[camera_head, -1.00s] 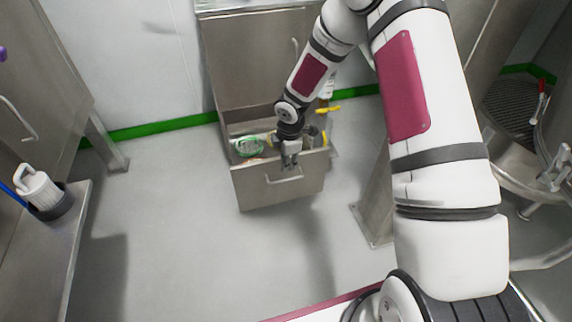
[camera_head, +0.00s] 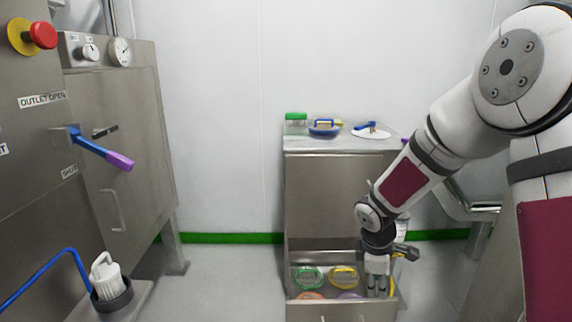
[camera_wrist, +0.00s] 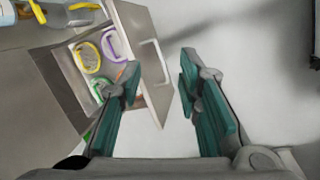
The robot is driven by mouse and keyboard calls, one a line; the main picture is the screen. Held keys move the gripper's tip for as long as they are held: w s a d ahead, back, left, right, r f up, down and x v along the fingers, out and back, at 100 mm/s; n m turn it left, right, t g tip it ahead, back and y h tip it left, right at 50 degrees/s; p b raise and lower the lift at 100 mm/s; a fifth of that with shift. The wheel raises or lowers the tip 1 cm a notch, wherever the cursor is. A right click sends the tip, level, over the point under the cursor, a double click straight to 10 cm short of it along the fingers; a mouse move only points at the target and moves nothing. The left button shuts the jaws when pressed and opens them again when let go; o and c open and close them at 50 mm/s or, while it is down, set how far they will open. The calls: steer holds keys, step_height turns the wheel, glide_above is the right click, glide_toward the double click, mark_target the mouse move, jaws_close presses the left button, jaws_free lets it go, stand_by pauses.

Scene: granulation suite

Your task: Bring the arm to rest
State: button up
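My gripper (camera_head: 377,288) hangs pointing down at the right part of an open steel drawer (camera_head: 340,308), at the end of my bent white arm. The drawer also shows in the wrist view (camera_wrist: 153,95), to the left of and between the fingers. In it lie a green-rimmed item (camera_head: 308,277), a yellow-rimmed one (camera_head: 343,277), a purple one (camera_wrist: 113,45) and an orange one (camera_head: 311,296). Whether the gripper touches the drawer cannot be told.
The steel cabinet top (camera_head: 330,143) holds a green brush (camera_head: 296,116), a blue-handled item (camera_head: 323,128) and a white disc with a blue handle (camera_head: 371,131). A steel machine (camera_head: 120,140) with a blue-purple lever (camera_head: 100,148) stands left. Grey floor (camera_head: 235,275) between is clear.

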steer(key=s+d+r+m+g, duration=0.15)
steer(key=s+r+m, duration=0.65)
steer(key=s+r, duration=0.9)
steer(key=s+a+r+m+y, duration=0.1)
steer(key=s+a+r+m, duration=0.15)
steer(key=s, duration=0.85)
steer(key=s+a+r+m+y, duration=0.1)
steer(key=s+a+m, duration=0.25)
steer(key=s, duration=0.65)
step_height(320, 180, up, 33)
steer(key=d+t+p, duration=0.1)
steer(key=t+p, duration=0.3)
steer(key=p, duration=2.8)
steer(key=shift+s, duration=0.35)
